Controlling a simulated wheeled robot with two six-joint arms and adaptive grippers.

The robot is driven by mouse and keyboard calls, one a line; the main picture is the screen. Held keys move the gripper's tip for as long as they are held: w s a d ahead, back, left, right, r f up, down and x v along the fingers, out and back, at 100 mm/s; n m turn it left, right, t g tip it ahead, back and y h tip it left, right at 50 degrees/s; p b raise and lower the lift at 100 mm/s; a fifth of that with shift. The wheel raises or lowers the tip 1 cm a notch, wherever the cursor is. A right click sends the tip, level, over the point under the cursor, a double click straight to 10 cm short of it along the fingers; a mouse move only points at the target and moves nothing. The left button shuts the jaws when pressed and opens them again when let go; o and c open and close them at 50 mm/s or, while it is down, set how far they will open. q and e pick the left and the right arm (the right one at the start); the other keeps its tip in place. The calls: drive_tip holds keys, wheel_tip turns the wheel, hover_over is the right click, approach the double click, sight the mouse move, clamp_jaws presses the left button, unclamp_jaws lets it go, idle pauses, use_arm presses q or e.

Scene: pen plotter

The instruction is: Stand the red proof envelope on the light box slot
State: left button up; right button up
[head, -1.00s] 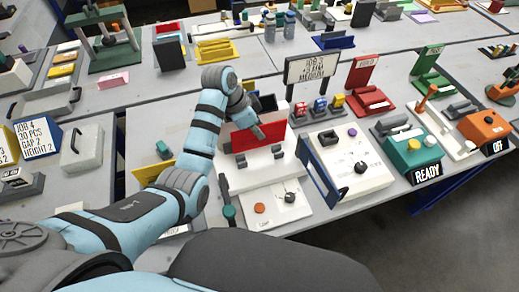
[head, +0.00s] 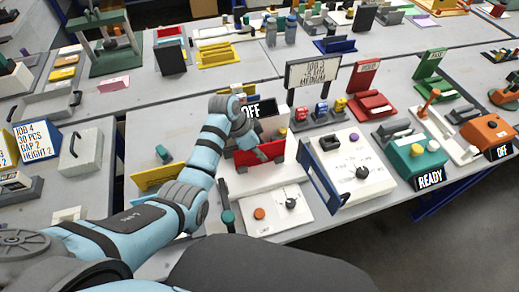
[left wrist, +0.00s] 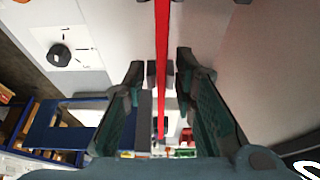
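The red proof envelope (head: 246,158) stands upright at the white light box (head: 240,182), low against it. In the left wrist view the envelope (left wrist: 162,40) shows edge-on as a thin red strip between my fingers. My left gripper (head: 262,153) is around the envelope. In the left wrist view my left gripper (left wrist: 161,78) is open, with a gap on each side of the strip. Small grey pieces flank the strip there. The envelope's bottom edge and the slot are mostly hidden. My right gripper is not in view.
A black OFF sign (head: 258,109) stands behind the light box. A white panel with a dial (head: 291,203) lies in front. To the right are a blue upright plate (head: 321,182), a white unit with a knob (head: 362,172) and a job sign (head: 313,72).

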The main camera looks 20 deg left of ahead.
use_arm(q)
drive_tip(key=p+v, duration=0.2)
drive_tip(key=v, duration=1)
drive_tip(key=shift+r, duration=0.2)
drive_tip(key=shift+d, duration=0.15)
